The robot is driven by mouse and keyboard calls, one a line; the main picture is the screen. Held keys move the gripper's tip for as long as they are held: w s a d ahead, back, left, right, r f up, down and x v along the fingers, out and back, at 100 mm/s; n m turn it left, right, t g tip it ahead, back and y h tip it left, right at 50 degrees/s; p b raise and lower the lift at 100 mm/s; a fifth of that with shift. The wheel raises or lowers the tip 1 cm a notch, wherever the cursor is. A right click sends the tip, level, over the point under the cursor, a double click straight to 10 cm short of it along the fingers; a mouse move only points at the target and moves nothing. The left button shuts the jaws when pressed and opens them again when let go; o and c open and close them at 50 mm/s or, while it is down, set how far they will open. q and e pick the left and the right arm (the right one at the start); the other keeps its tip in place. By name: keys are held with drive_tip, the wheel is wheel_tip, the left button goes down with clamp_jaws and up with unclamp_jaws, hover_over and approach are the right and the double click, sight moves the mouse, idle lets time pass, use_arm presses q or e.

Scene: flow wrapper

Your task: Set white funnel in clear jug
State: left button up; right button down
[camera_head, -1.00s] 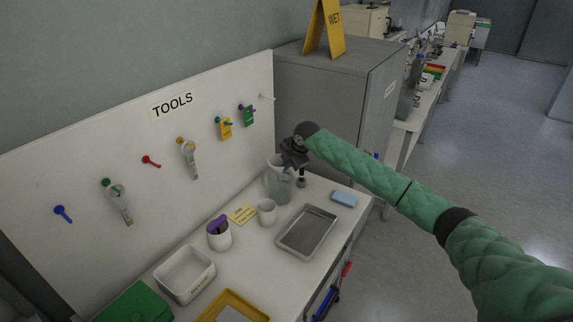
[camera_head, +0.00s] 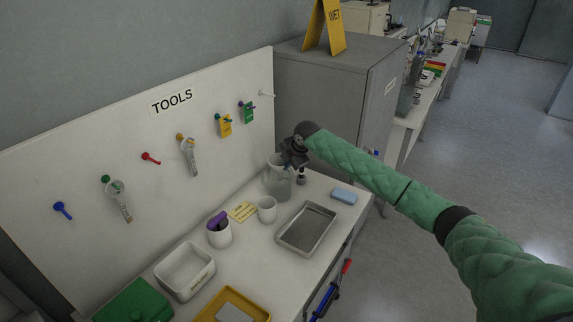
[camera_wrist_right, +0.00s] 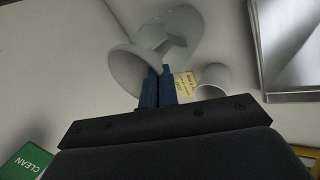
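The clear jug (camera_head: 280,187) stands upright at the table's back right corner, below my right gripper (camera_head: 290,165). It also shows in the right wrist view as a pale, see-through round shape (camera_wrist_right: 187,28). The white funnel (camera_wrist_right: 128,72) is at the tips of my right gripper (camera_wrist_right: 158,85). The two blue fingers are close together on its rim. In the head view the funnel (camera_head: 273,161) is a pale shape at the jug's top, partly behind the gripper. I cannot tell whether it rests in the jug's mouth. My left gripper is not in view.
A white cup (camera_head: 266,212), a yellow note (camera_head: 243,212) and a metal tray (camera_head: 296,246) are near the jug. A blue sponge (camera_head: 344,196) lies to the right. The tools board (camera_head: 150,150) and a grey cabinet (camera_head: 330,100) stand behind.

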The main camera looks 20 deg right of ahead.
drive_tip(key=shift+f+b, duration=0.4)
drive_tip(key=shift+f, duration=1.25)
drive_tip(key=c, duration=1.6)
unclamp_jaws()
drive_tip(key=o, duration=0.5)
drive_tip(key=shift+c, duration=0.2)
wheel_tip(320, 180, up, 8)
drive_tip(key=p, duration=0.5)
